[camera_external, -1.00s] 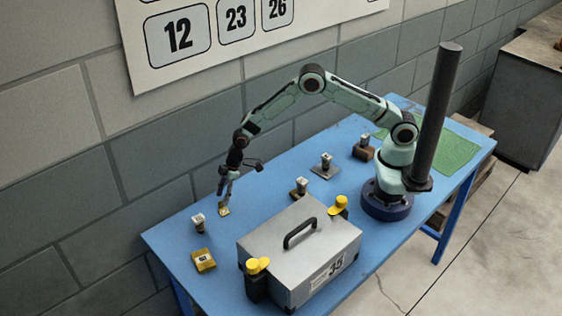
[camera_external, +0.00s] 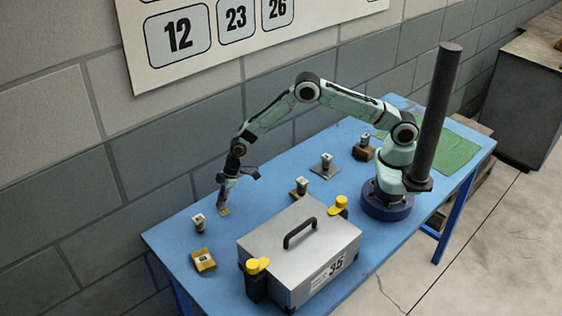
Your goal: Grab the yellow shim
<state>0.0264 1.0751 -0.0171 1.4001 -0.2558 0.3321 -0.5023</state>
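A second, larger yellow block (camera_external: 204,262) with a pale marked patch sits nearer the front left, apart from my gripper.
A grey case (camera_external: 300,245) with a black handle stands at the front, with yellow-topped clamps (camera_external: 257,265) at its corners. Small posts (camera_external: 198,223) stand around, including one on a plate (camera_external: 326,168). A dark column (camera_external: 436,115) rises near my base.

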